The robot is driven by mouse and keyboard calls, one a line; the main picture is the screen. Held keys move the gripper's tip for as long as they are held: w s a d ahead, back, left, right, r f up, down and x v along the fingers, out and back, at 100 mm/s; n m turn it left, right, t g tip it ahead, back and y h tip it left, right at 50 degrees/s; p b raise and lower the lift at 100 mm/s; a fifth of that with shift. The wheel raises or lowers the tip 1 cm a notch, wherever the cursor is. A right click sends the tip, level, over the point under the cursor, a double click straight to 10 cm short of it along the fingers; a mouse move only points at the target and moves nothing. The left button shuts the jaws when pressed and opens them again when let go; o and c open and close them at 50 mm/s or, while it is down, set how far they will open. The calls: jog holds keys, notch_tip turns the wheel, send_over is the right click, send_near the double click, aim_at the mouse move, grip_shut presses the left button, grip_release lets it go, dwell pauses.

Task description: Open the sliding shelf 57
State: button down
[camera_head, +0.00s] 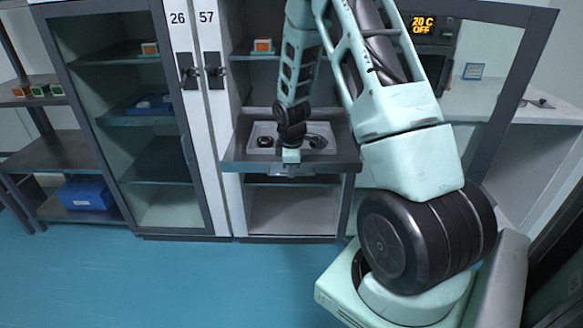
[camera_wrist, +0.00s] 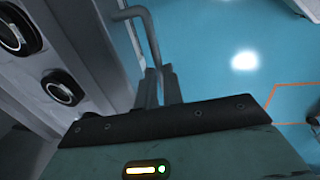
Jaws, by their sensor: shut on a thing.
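The sliding shelf (camera_head: 340,166) is a grey tray in the open cabinet marked 57, at mid height. It stands out in front of the cabinet frame. My gripper (camera_head: 291,160) is at the middle of its front edge. In the wrist view the bent grey handle (camera_wrist: 151,38) runs down to my gripper (camera_wrist: 160,78), whose two fingers are shut on it. In the head view my wrist hides most of the handle. The shelf carries dark round items (camera_head: 264,141), which also show in the wrist view (camera_wrist: 62,88).
The cabinet marked 26 (camera_head: 150,205) on the left has a glass door. A narrow white panel with black latches (camera_head: 214,72) stands left of the shelf. An open glass door frame (camera_head: 500,100) is at the right. The blue floor (camera_head: 180,280) in front is clear.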

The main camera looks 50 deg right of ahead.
jog(key=c, duration=1.5)
grip_release()
jog(key=shift+r, duration=0.1)
jog(key=r, duration=0.5)
jog(key=s+a+r, duration=0.1)
jog(key=r, duration=0.5)
jog(key=s+a+r+p, duration=0.1)
jog(key=r, duration=0.5)
jog(key=shift+a, duration=0.2)
jog(key=s+a+r+y+p, duration=0.1)
jog(key=s+a, duration=0.1)
jog(key=a, duration=1.1)
jog(key=s+a+r+y, duration=0.1)
jog(key=s+a+r, duration=0.15)
jog(key=a, duration=1.05)
jog(key=shift+m+g, duration=0.3)
jog(key=shift+g, duration=0.4)
jog(key=s+a, duration=0.4)
jog(key=s, duration=0.1)
jog(key=s+a+p, duration=0.1)
jog(key=s+a, duration=0.3)
jog(key=s, duration=0.2)
jog(key=s+a, duration=0.4)
jog(key=s, duration=0.2)
jog(key=shift+s+a+f, duration=0.15)
jog(key=shift+a+f, duration=0.1)
jog(key=shift+a, duration=0.15)
